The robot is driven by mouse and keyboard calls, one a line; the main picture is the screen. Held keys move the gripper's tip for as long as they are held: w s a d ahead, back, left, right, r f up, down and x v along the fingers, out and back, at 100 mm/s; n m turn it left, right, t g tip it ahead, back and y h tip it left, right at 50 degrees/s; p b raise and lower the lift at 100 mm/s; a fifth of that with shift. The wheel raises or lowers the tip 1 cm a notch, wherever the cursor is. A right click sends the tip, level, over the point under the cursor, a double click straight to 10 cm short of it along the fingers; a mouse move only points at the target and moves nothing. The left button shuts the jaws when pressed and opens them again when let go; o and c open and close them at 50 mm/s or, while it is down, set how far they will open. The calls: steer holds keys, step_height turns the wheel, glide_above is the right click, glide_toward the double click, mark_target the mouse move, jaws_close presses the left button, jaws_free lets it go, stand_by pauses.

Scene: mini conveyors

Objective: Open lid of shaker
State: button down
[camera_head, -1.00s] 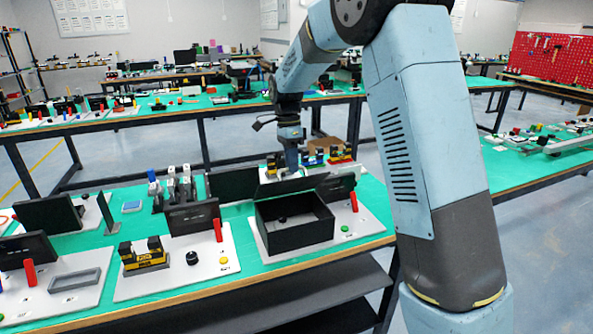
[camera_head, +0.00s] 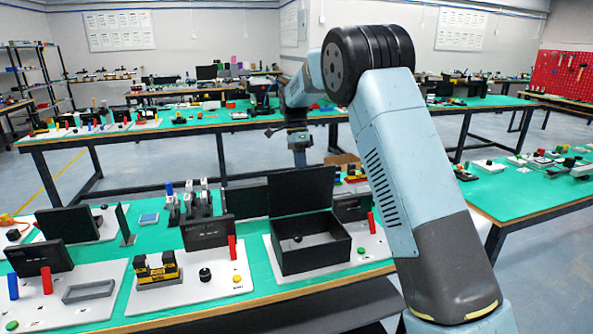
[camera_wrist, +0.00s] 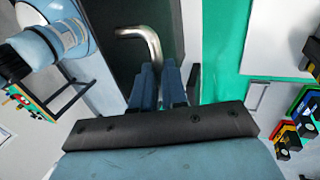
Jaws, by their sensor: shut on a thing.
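The shaker is a black open-topped box (camera_head: 311,255) on a white board in the head view. Its black lid (camera_head: 300,193) stands raised at the rear edge, with its inner face toward the camera. A small dark round part shows inside the box. In the wrist view, my gripper (camera_wrist: 163,82) is shut on the bent metal handle (camera_wrist: 150,42) of the lid. The lid's dark outer face (camera_wrist: 105,50) fills the area behind the handle. In the head view, the fingers and handle are hidden behind the lid.
Left of the shaker is a white board with a black knob (camera_head: 205,275), a yellow button (camera_head: 237,279) and a red switch (camera_head: 232,247). A black display panel (camera_head: 209,232) stands close by. Another display (camera_head: 351,207) and red switch (camera_head: 371,222) are right of the box.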

steer(key=shift+w+a+f, duration=0.2)
steer(key=shift+a+f, duration=0.05)
steer(key=shift+a, duration=0.15)
steer(key=c, duration=1.4)
jaws_free()
steer(key=shift+o, duration=1.2)
steer(key=shift+w+r, duration=0.1)
steer(key=shift+r, duration=0.05)
steer(key=v, duration=1.3)
steer(key=shift+w+r, duration=0.2)
steer(key=shift+r, duration=0.1)
